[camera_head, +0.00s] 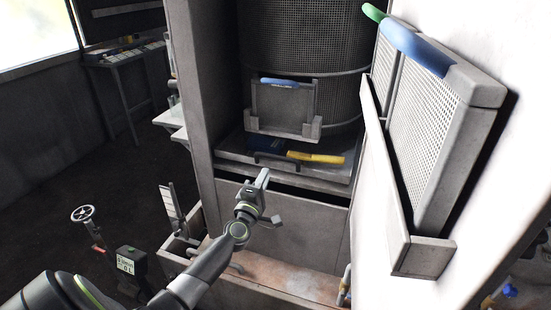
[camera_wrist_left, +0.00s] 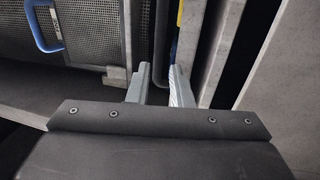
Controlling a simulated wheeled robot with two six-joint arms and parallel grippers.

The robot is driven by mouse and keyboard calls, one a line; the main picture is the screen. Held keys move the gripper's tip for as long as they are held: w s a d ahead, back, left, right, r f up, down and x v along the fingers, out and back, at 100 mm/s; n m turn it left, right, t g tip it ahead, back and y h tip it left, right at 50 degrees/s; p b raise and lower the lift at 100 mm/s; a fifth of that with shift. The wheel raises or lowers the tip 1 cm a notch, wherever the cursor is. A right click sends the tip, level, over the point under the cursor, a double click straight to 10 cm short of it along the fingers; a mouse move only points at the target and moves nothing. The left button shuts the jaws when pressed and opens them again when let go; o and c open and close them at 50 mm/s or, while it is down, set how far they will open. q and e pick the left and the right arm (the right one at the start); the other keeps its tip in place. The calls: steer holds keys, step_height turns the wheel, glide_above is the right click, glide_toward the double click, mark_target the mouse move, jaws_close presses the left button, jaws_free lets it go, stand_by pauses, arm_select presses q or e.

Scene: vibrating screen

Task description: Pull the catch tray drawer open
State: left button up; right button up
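The catch tray drawer (camera_head: 229,157) is a grey metal tray under the mesh cylinder, with a dark bar handle (camera_head: 270,155) on its front. My left gripper (camera_head: 263,177) is just in front of and below this handle, fingers pointing at the machine. In the left wrist view the two fingers of my left gripper (camera_wrist_left: 160,85) stand apart, and the dark handle (camera_wrist_left: 161,45) shows at the gap between their tips. I cannot tell whether they touch it. The drawer looks pushed in. My right gripper is in neither view.
A blue-handled screen frame (camera_head: 284,103) stands above the tray; a yellow-handled tool (camera_head: 316,157) lies on it. A wall rack (camera_head: 424,258) with mesh screens (camera_head: 428,125) juts out at the right.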

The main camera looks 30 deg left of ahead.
mark_target(275, 157)
arm_select(q)
steer(key=b+x, duration=0.2)
steer(key=x, duration=0.7)
steer(key=shift+w+a+r, duration=0.1)
steer(key=shift+w+a, duration=0.05)
steer(key=shift+w, duration=0.1)
steer(key=shift+c, duration=0.5)
jaws_close()
